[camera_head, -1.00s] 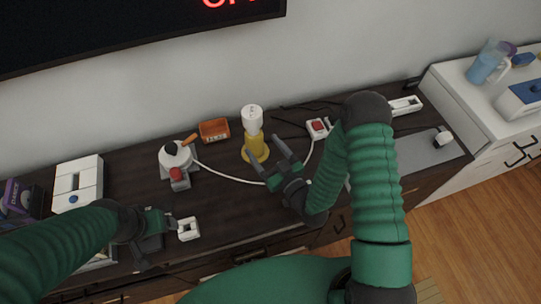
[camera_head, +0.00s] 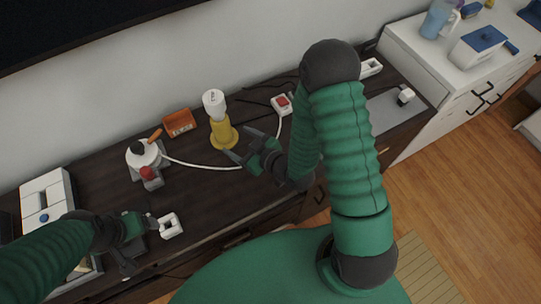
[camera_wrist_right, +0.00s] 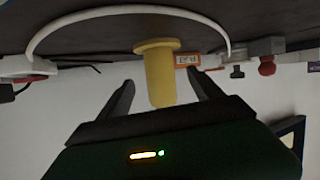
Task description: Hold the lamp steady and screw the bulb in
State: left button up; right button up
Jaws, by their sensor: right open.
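The yellow lamp (camera_head: 223,135) stands upright on the dark cabinet top, with a white bulb-shaped part (camera_head: 213,101) at its top. My right gripper (camera_head: 238,142) is open and empty, its fingers pointing at the lamp from the front right. In the right wrist view the scene is upside down. There the yellow lamp (camera_wrist_right: 161,78) appears between the two spread fingers (camera_wrist_right: 161,84), with no clear contact; its white top does not stand out from the pale wall. My left gripper (camera_head: 138,238) is at the lower left, beside a small white block (camera_head: 170,225); its finger opening is unclear.
A white cable (camera_head: 205,166) runs across the cabinet top (camera_head: 210,205) in front of the lamp. A white kettle-like pot (camera_head: 143,155) and an orange box (camera_head: 180,122) stand left of it. A white switch box with a red button (camera_head: 282,103) is to its right.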

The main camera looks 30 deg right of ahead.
jog(key=s+d+g+h, duration=0.2)
jog(key=g, duration=0.1)
jog(key=d+r+m+g+h, duration=0.1)
jog(key=d, duration=0.1)
jog(key=shift+s+g, duration=0.4)
jog(key=s+r+m+g+h, duration=0.1)
jog(key=s+r+m+g, duration=0.2)
jog(key=s, duration=0.8)
notch_tip(320, 180, up, 2)
jog(key=shift+s+d+r+m+g, duration=0.15)
jog(key=shift+s+d+m+g, duration=0.25)
jog(key=shift+g, duration=0.8)
jog(key=shift+w+r, duration=0.1)
